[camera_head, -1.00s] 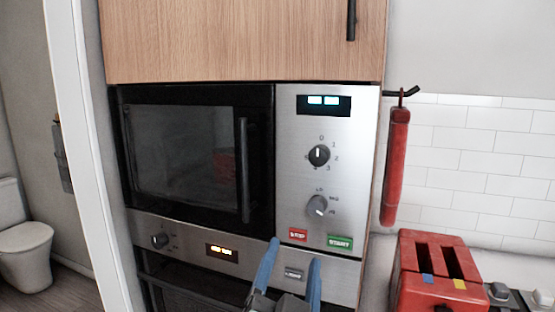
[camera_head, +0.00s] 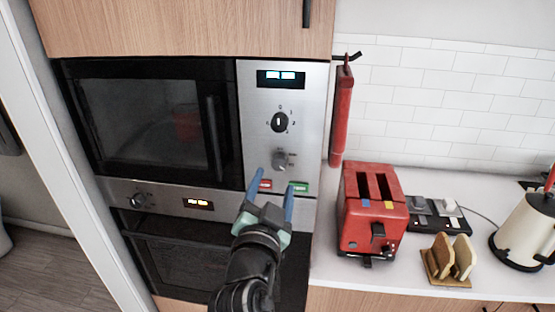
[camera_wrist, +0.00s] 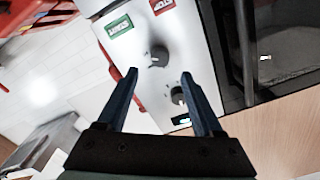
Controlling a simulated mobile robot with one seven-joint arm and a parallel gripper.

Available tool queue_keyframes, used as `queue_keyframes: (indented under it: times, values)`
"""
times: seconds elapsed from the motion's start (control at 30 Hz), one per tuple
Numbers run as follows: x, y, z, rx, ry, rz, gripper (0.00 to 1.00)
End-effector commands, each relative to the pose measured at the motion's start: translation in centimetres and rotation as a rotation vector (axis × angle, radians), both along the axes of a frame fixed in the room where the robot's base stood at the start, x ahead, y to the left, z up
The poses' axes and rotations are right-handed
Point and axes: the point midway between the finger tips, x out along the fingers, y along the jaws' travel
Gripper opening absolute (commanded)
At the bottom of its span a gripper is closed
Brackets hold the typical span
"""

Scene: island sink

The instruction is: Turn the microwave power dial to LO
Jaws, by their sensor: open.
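The microwave (camera_head: 160,120) is built into the cabinet, with a silver control panel at its right. The grey power dial (camera_head: 280,158) is the lower of two dials on it; its pointer direction is too small to tell. In the wrist view, turned nearly upside down, the power dial (camera_wrist: 158,56) shows between and beyond my fingertips. My gripper (camera_head: 275,172) has two blue fingers, open and empty, in front of the panel just below the power dial. No contact with it is visible. The black upper dial (camera_head: 279,122) is above; it also shows in the wrist view (camera_wrist: 178,94).
Red STOP (camera_head: 264,185) and green START (camera_head: 299,187) buttons sit below the dial, close to my fingers. The microwave door handle (camera_head: 212,138) is left of the panel. A red toaster (camera_head: 370,222) stands on the counter at right. A red item (camera_head: 342,115) hangs beside the cabinet.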

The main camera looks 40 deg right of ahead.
Motion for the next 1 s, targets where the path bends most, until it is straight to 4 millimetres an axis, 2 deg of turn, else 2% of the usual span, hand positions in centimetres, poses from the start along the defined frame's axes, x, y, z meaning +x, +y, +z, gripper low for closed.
queue_keyframes:
  times: [0.2,0.4,0.83,0.87,1.0]
  values:
    - [2.3,-2.9,0.3,0.001,0.0,-0.002,0.68]
    - [3.6,-4.3,0.2,0.0,0.0,-0.001,0.68]
    - [4.1,-4.8,0.0,0.0,0.0,0.001,0.68]
    - [4.1,-4.8,0.0,0.0,0.0,0.001,0.64]
    - [4.1,-4.8,0.0,0.0,0.0,0.001,0.39]
